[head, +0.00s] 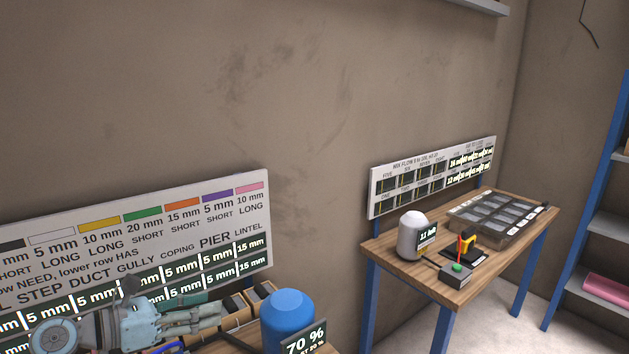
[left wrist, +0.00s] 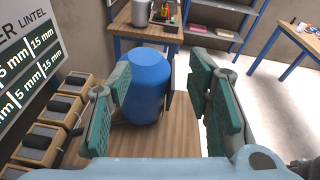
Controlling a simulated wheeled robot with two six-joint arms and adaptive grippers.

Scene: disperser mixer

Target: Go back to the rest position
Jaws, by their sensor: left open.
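My left gripper (head: 205,312) is low in the head view, in front of the wall board (head: 235,215). In the left wrist view its two green-padded fingers (left wrist: 160,95) stand wide apart with nothing held between them. A blue rounded container (left wrist: 150,88) stands beyond the fingers on a wooden table (left wrist: 185,135). The same container is at the bottom of the head view, right of the gripper. My right gripper is not seen in either view.
Several wooden blocks with dark tops (left wrist: 50,135) line the table's left side. A 70 % display (head: 304,338) stands by the blue container. A second table (head: 480,275) holds a white-topped canister (head: 411,238), a small yellow-red device (head: 466,245) and a grey tray (head: 497,215). Blue-framed shelves stand at right.

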